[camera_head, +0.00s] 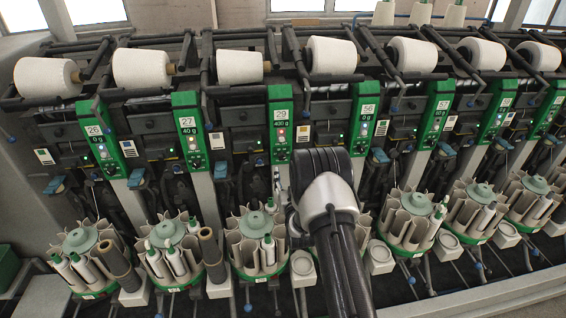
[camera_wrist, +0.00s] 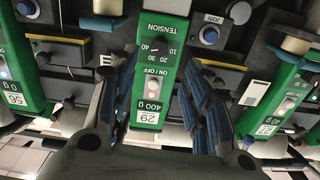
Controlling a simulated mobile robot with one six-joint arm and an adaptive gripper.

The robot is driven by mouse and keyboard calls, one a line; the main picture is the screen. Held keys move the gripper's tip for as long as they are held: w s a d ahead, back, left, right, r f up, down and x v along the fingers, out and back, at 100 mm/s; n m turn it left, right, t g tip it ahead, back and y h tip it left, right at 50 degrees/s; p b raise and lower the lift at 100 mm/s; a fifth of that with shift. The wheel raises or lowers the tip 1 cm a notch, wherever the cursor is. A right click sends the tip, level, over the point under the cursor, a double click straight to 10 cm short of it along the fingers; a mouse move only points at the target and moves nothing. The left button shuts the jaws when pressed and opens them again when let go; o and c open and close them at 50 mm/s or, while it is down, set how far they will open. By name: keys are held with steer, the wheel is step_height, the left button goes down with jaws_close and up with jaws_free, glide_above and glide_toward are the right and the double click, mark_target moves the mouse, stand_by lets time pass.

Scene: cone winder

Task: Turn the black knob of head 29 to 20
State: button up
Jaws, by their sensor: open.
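The head 29 panel (camera_head: 281,122) is a narrow green strip marked 29 and 400 g, near the middle of the head view. Its black knob (camera_head: 281,154) is small there, and its setting cannot be read. The wrist view shows the same panel (camera_wrist: 151,92) upside down, with the TENSION scale from 10 to 40 at the upper end.
Neighbouring green panels, 27 (camera_head: 188,130) on the left and 56 (camera_head: 364,120) on the right, stand close by. White yarn cones (camera_head: 240,67) line the top. Round bobbin magazines (camera_head: 257,240) stand below. A round blue JOIN button (camera_wrist: 209,36) sits beside the panel.

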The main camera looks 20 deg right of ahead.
mark_target(282, 159)
steer(key=b+x, duration=0.1)
steer(key=x, duration=0.8)
steer(key=shift+w, duration=0.2)
jaws_close()
